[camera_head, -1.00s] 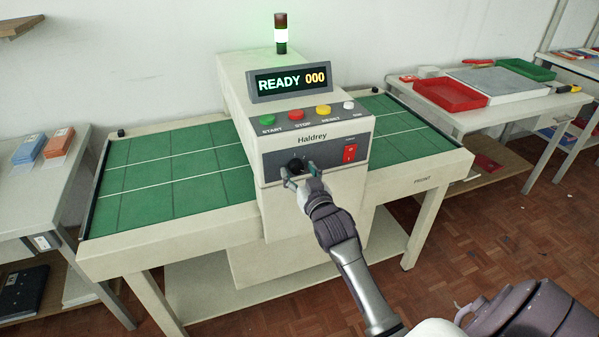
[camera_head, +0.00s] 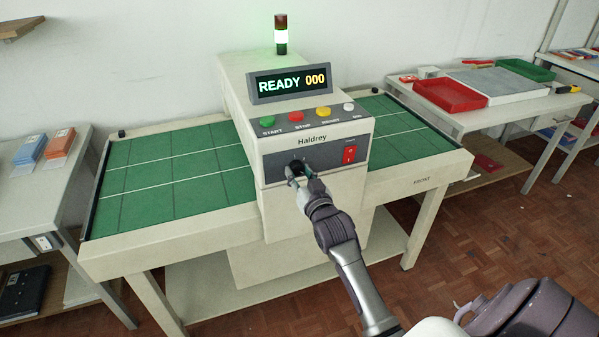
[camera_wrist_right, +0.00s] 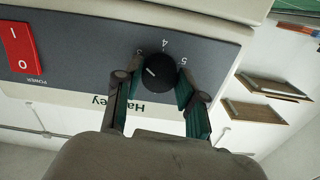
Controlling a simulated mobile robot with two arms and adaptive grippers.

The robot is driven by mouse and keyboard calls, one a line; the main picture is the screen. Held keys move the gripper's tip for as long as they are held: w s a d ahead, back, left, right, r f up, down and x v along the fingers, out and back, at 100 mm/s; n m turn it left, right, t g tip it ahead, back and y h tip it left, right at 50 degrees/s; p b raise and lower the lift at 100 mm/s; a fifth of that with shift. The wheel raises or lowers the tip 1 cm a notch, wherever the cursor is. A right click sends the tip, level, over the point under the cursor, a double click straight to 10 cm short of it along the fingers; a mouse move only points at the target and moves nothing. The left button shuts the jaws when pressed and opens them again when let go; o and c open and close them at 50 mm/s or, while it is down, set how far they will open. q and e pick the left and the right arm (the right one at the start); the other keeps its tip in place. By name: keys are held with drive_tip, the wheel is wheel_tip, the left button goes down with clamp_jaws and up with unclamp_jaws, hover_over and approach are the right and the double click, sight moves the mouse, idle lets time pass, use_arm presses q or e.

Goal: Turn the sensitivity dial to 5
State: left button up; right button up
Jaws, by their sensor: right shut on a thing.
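The sensitivity dial (camera_wrist_right: 158,72) is a round black knob with a short white line on the grey front panel. The wrist view shows it upside down, with 3, 4 and 5 around it. The white line lies on the side of the dial nearer the 3, away from the 5. My right gripper (camera_head: 299,176) is at the dial in the head view and hides most of it. In the wrist view its green-padded fingers (camera_wrist_right: 154,92) are on either side of the dial, shut on it. My left gripper is not in view.
The red power switch (camera_head: 349,154) is close to the right of the dial. Green, red, yellow and white buttons (camera_head: 295,117) sit above. The display (camera_head: 292,82) reads READY 000. The green bed (camera_head: 170,165) is clear.

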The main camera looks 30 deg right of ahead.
drive_tip(key=m+p, duration=0.3)
drive_tip(key=m, duration=0.2)
drive_tip(key=shift+r, duration=0.1)
drive_tip(key=m+p, duration=0.2)
drive_tip(key=m, duration=0.3)
drive_tip(key=shift+m, duration=0.4)
drive_tip(key=m+p, duration=0.1)
drive_tip(key=m, duration=0.4)
drive_tip(key=shift+a, duration=0.1)
drive_tip(key=m, duration=0.6)
drive_tip(key=shift+m, duration=0.4)
drive_tip(key=o, duration=1.1)
drive_tip(key=shift+o, duration=0.2)
